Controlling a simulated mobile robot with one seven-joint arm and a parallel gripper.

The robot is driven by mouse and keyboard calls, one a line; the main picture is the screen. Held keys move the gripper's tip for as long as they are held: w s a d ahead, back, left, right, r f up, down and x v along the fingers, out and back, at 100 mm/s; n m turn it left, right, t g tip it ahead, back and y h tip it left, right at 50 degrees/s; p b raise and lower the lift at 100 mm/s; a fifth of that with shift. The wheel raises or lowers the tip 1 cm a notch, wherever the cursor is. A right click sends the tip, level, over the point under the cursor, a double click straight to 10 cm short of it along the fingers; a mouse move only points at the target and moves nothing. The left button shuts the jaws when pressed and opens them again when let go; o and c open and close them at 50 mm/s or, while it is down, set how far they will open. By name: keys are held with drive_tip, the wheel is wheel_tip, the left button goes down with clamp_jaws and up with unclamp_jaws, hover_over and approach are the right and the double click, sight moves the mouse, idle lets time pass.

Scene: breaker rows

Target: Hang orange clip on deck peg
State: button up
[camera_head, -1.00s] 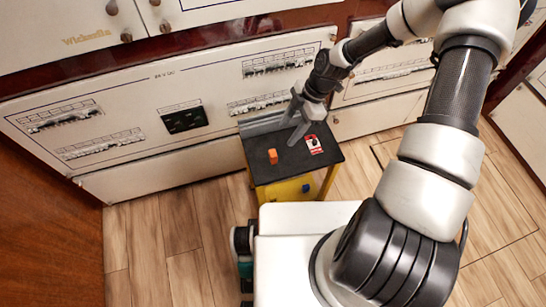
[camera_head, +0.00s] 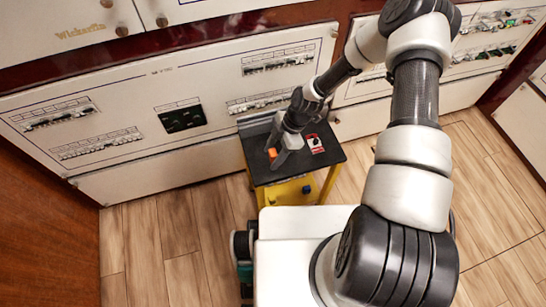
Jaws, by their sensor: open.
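The orange clip (camera_head: 272,153) is a small orange block lying on the dark top of the yellow cart (camera_head: 257,172). My gripper (camera_head: 273,154) is open and low over the cart top, its two fingers close around or beside the clip. The fingers hide part of the clip, and I cannot tell whether they touch it. I cannot make out the deck peg for certain.
A red and white tag (camera_head: 315,144) lies on the cart to the right of my gripper. A grey raised edge runs along the cart's back, near the white breaker panel (camera_head: 120,95). Wooden floor (camera_head: 190,240) is clear left of the cart.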

sight(273, 152)
drive_tip(key=c, duration=1.2)
wheel_tip(273, 152, up, 10)
drive_tip(key=shift+p, duration=1.15)
